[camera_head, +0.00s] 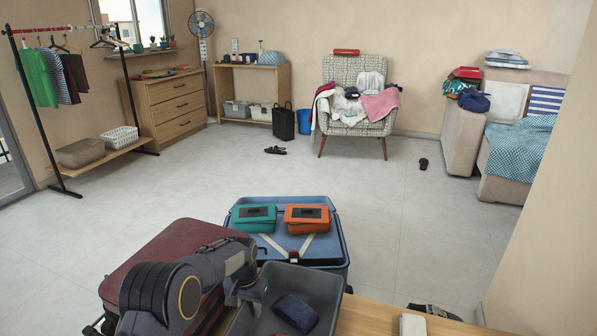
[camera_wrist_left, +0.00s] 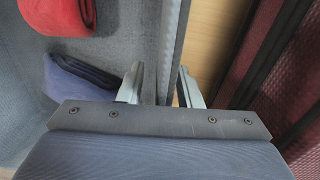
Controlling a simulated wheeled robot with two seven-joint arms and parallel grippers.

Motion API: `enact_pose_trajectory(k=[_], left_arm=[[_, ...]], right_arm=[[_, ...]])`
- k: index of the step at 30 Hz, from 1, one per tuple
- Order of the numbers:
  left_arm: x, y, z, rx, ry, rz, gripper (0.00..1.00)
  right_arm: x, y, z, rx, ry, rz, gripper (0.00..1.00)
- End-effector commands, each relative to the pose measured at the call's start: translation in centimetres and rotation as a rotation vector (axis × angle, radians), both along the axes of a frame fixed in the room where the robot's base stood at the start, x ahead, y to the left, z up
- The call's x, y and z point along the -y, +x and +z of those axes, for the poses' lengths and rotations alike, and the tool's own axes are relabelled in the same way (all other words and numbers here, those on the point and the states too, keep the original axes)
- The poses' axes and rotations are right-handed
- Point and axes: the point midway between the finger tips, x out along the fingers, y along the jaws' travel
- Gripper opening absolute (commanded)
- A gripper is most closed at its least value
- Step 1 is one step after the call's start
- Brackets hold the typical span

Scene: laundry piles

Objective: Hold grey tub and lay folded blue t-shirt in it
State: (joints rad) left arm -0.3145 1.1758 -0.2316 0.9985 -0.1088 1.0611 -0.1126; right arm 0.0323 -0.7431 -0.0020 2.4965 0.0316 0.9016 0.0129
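The grey tub (camera_head: 327,285) stands on the wooden table at the bottom of the head view. A folded dark blue cloth, apparently the t-shirt (camera_head: 296,312), lies inside it. In the left wrist view the folded blue cloth (camera_wrist_left: 82,80) lies on the tub floor beside a folded red cloth (camera_wrist_left: 57,15). My left gripper (camera_head: 250,290) is at the tub's left wall. In the wrist view its fingers (camera_wrist_left: 160,88) are apart, one on each side of the tub wall (camera_wrist_left: 170,45), with a gap on the inner side. My right gripper is out of view.
A dark red suitcase (camera_head: 165,250) stands left of the tub. An open blue suitcase (camera_head: 335,240) behind it holds teal and orange cases. A small pale object (camera_head: 412,325) lies on the table (camera_head: 370,318) to the right. The floor beyond is mostly clear.

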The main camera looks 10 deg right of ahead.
Motion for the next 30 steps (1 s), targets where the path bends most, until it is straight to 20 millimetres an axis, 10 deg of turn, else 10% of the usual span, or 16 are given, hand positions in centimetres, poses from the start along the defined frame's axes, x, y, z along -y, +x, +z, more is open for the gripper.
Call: enact_pose_trajectory(k=[8, 30], left_arm=[[0.0, 0.0, 1.1, 0.001, 0.0, -0.001, 0.32], [-1.3, -0.2, 13.1, 0.007, -0.016, 0.018, 0.32]], right_arm=[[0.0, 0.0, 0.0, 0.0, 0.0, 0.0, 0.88], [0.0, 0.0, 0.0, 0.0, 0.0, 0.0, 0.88]])
